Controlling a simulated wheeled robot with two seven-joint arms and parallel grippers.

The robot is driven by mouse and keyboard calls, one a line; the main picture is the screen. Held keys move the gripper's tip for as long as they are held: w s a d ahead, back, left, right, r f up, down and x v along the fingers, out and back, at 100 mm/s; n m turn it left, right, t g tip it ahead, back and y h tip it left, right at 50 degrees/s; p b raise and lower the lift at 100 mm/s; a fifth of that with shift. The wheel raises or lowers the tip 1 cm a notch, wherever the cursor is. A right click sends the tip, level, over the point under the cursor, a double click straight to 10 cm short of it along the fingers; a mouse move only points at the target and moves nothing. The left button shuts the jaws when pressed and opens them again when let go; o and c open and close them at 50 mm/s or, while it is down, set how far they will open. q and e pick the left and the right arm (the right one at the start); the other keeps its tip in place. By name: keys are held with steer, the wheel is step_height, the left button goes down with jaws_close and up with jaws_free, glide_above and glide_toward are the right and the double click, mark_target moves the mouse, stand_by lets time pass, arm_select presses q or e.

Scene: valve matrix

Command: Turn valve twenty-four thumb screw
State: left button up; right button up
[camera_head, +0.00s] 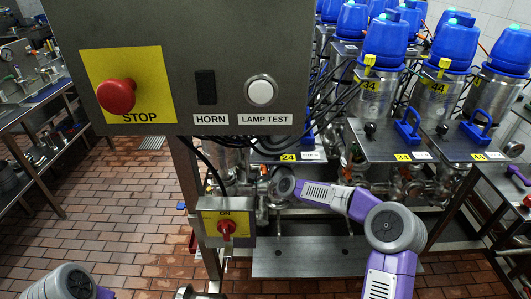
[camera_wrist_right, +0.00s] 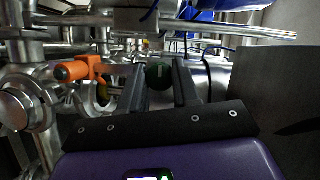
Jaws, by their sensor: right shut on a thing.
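The yellow label 24 (camera_head: 289,157) shows in the head view below the grey control box, on the edge of a valve plate. My right arm reaches in from the lower right to just below this label; its gripper is hidden there. In the right wrist view my right gripper (camera_wrist_right: 160,82) has its two dark fingers on either side of a small dark round knob, the thumb screw (camera_wrist_right: 158,75), and is shut on it. The valve body around it is mostly hidden. My left arm shows only at the bottom left of the head view; its gripper is out of view.
The control box (camera_head: 200,60) with its red stop button (camera_head: 116,96) stands close in front. A yellow switch box (camera_head: 227,223) with a red knob hangs below it. In the wrist view, an orange handle (camera_wrist_right: 80,69) and steel pipes lie left of the fingers.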

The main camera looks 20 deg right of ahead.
steer(key=o, duration=1.1)
steer(key=shift+c, duration=0.2)
steer(key=s, duration=0.7)
steer(key=shift+s+d+r, duration=0.25)
steer(key=shift+d+r, duration=0.05)
steer(key=shift+d, duration=0.1)
